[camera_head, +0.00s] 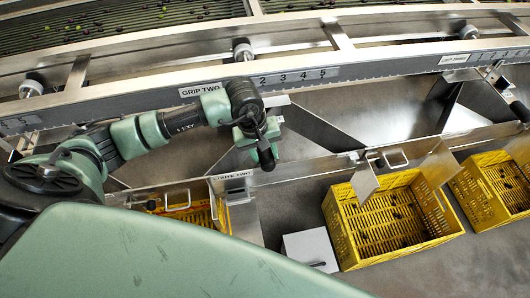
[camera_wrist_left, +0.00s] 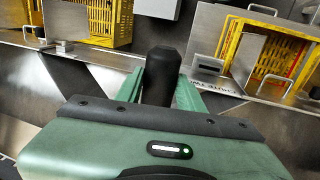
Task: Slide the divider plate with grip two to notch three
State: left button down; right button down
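My left gripper (camera_head: 258,143) is at the front of the machine, below the label GRIP TWO (camera_head: 200,90). Its green fingers stand on both sides of a black knob-shaped grip (camera_head: 266,159), and appear closed on it. In the left wrist view the black grip (camera_wrist_left: 161,75) stands between the fingers (camera_wrist_left: 160,92). The notch scale (camera_head: 295,76) shows 2, 3, 4 and 5; its left end is behind my arm. The divider plate at this grip is mostly hidden by my gripper. My right gripper is not in view.
A long metal trough with slanted plates (camera_head: 315,128) runs rightward. Yellow crates (camera_head: 345,235) stand below it, with upright metal flaps (camera_head: 364,180) and handles along the front edge. A white box (camera_head: 310,250) lies between crates. Another black grip (camera_head: 519,110) is at the far right.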

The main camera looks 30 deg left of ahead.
pick_arm(q)
jog(key=shift+w+d+f+b, duration=0.1)
jog(key=shift+w+d+b, duration=0.2)
jog(key=shift+b, duration=0.15)
jog(key=w+d+b, duration=0.6)
jog(key=d+b, duration=0.1)
jog(key=d, duration=0.2)
jog(key=shift+w+b, duration=0.3)
jog(key=shift+w, duration=0.05)
jog(key=c, duration=0.9)
grip_release()
notch_tip(320, 180, up, 8)
jog(key=s+a+b, duration=0.1)
